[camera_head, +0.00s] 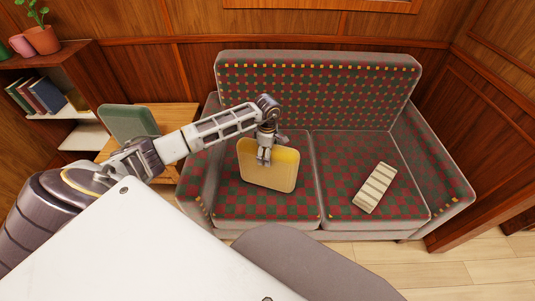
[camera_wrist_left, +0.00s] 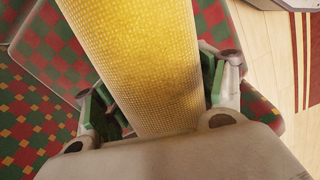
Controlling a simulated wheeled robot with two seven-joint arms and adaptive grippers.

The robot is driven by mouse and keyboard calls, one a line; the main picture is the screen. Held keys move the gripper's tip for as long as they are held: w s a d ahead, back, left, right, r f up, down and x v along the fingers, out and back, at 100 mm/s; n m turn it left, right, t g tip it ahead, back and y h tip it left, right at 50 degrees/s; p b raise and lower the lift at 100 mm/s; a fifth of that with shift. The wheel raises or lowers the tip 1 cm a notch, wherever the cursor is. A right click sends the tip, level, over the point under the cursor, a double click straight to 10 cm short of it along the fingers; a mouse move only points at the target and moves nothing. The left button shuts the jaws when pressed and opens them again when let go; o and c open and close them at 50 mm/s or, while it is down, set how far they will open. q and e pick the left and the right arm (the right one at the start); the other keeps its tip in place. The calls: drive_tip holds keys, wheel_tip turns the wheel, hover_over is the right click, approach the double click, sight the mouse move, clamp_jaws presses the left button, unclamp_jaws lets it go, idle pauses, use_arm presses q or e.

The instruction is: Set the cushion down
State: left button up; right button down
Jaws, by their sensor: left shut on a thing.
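A yellow cushion (camera_head: 268,172) is over the left seat of the patterned sofa (camera_head: 330,222) in the head view. My left gripper (camera_head: 265,157) reaches down from above and is shut on its upper edge. The cushion stands tilted, with its broad face toward the head camera. Its lower edge is close to the seat; I cannot tell whether it touches. In the left wrist view the yellow cushion (camera_wrist_left: 145,60) fills the space between the green-padded fingers of my left gripper (camera_wrist_left: 155,105). My right gripper is not in view.
A striped cream-and-brown item (camera_head: 374,187) lies on the right seat. A green cushion-like thing (camera_head: 129,122) stands on a wooden table (camera_head: 180,118) left of the sofa. A shelf (camera_head: 75,85) with books and a potted plant (camera_head: 42,38) is at far left. Much of the right seat is clear.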

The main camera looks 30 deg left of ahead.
use_arm(q)
drive_tip(key=shift+f, duration=0.1)
drive_tip(key=o, duration=1.8)
drive_tip(key=shift+r, duration=6)
clamp_jaws()
